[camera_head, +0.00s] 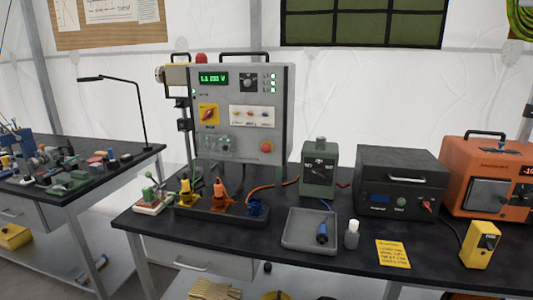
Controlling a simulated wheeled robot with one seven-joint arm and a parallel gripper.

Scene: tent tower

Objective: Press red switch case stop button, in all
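A grey upright case (237,135) stands at the back of the dark workbench (295,263). Higher on the same panel are a lit green display (214,78), a black dial (248,82) and a red-orange rotary handle (208,114) on a yellow plate. A red dome (201,58) sits on top of the case. My gripper is not in view. Nothing hides the red button.
A row of coloured clamps (217,196) stands in front of the case. To the right are a green meter box (319,168), a grey tray (309,230), a white bottle (352,234), a black instrument (402,180), an orange unit (490,182) and a yellow device (480,245).

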